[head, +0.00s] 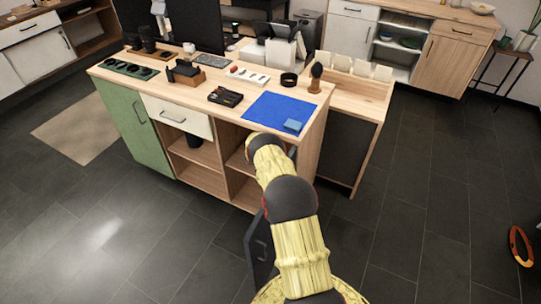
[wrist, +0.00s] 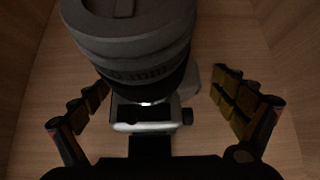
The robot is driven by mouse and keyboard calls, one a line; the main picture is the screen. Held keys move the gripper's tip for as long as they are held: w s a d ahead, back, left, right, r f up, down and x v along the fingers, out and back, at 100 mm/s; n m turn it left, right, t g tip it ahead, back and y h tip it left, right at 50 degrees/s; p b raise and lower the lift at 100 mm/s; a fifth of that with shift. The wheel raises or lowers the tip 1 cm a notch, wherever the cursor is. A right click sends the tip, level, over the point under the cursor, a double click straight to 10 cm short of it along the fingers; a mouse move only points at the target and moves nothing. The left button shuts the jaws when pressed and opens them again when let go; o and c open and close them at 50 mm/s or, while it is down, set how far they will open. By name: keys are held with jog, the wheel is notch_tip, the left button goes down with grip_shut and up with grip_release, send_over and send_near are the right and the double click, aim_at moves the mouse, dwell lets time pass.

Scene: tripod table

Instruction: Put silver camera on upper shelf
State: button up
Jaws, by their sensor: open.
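The silver camera (wrist: 143,127) is in the wrist view, with a silver body and a large dark lens (wrist: 135,45) that fills the top of the view. It sits inside a wooden compartment. My gripper (wrist: 160,88) is open, with one finger at each side of the camera and visible gaps between. In the head view my arm reaches to the right side of the cabinet's open front and hides my gripper and the camera. The cabinet's shelf board (head: 197,157) shows left of my arm; I cannot tell which compartment my gripper is in.
The wooden compartment walls (wrist: 290,60) rise close on both sides of my gripper. A dark cup (head: 194,140) stands in the upper left compartment. The worktop holds a blue mat (head: 268,112), a black tray (head: 225,97) and several other items.

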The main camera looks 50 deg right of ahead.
jog(key=shift+w+a+r, duration=0.1)
jog(key=shift+a+r, duration=0.05)
jog(key=shift+r, duration=0.3)
jog(key=v, duration=1.1)
jog(key=shift+a, duration=0.1)
